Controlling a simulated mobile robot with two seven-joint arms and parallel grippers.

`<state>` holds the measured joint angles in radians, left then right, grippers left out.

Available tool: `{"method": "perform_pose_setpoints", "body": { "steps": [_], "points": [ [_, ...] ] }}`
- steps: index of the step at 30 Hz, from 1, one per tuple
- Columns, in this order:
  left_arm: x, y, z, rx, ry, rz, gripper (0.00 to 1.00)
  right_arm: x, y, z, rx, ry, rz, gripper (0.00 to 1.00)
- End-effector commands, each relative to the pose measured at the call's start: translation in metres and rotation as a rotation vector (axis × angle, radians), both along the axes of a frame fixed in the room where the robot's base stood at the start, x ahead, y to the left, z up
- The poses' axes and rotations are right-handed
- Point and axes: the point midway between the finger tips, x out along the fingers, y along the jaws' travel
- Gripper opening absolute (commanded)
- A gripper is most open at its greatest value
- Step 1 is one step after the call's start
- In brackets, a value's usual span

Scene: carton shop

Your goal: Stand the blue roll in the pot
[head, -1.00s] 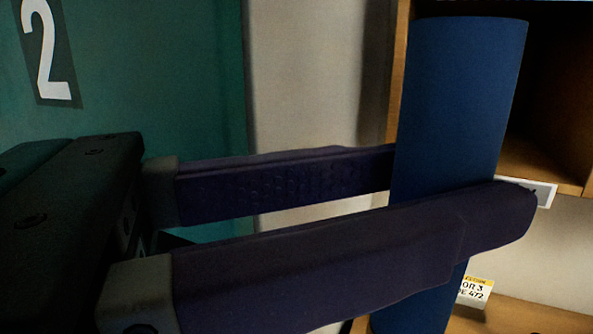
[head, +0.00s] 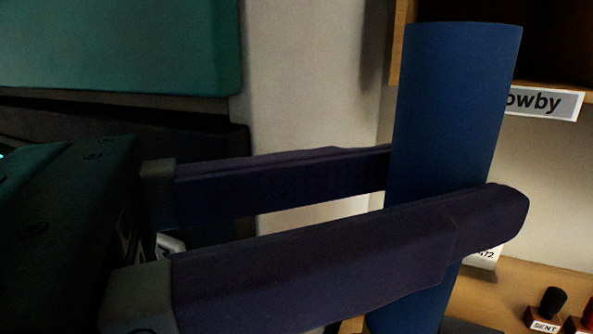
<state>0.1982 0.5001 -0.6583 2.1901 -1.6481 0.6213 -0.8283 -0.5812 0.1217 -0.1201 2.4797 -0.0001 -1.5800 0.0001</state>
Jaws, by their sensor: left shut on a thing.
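The blue roll (head: 452,110) stands nearly upright, tilted slightly, on the right side of the head view. My left gripper (head: 440,215) is shut on the blue roll, one finger in front of it and one behind. The roll's lower end runs down to the bottom edge of the picture, partly hidden by the near finger. I see no pot in this view. My right gripper is not in view.
Below, stamps (head: 545,308) stand on a wooden surface (head: 500,294) at bottom right. A teal panel (head: 120,45) is at upper left.

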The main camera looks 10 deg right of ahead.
Motion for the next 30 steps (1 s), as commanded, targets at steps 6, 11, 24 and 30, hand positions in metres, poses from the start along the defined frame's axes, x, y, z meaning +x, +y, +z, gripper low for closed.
{"method": "perform_pose_setpoints", "body": {
  "steps": [6, 11, 24, 30],
  "points": [
    [0.0, 0.0, -0.024, 0.0, 0.001, 0.0, 0.0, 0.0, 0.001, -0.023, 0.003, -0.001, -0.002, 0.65],
    [0.0, 0.0, -0.038, 0.001, 0.001, 0.0, 0.0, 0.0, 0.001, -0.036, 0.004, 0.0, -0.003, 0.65],
    [0.0, 0.0, -0.05, 0.0, 0.0, 0.0, 0.0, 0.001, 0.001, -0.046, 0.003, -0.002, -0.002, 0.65],
    [0.0, 0.0, -0.05, 0.0, 0.0, 0.0, 0.51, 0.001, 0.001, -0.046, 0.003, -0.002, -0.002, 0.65]
  ]
}}
